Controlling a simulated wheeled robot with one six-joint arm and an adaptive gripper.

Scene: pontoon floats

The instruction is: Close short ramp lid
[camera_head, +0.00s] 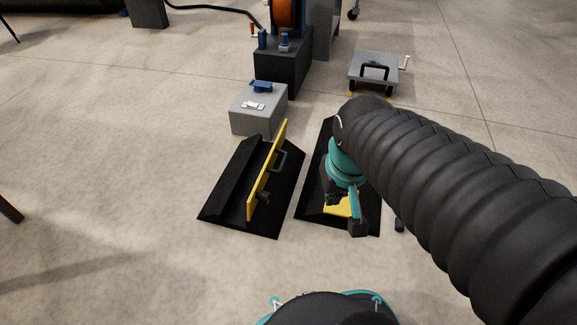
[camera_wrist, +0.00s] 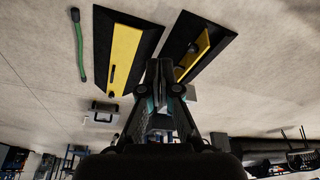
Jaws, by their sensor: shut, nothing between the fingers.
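Two black ramps lie side by side on the floor. The left ramp (camera_head: 225,190) has a yellow lid (camera_head: 262,185) standing steeply open, with a dark handle on its right face. In the wrist view this open lid (camera_wrist: 192,57) shows at right. The right ramp (camera_head: 313,195) is partly hidden by my arm; its yellow lid (camera_wrist: 125,60) lies flat in the wrist view. I cannot tell from labels which ramp is the short one. My gripper (camera_head: 357,228) is shut and empty above the right ramp; its fingertips (camera_wrist: 164,66) show between the ramps in the wrist view.
A grey box (camera_head: 258,112) stands just behind the left ramp. A dark block with an orange reel (camera_head: 286,62) and a low grey cart (camera_head: 374,70) stand farther back. A green bar (camera_wrist: 79,45) lies beside the right ramp. Floor left of the ramps is clear.

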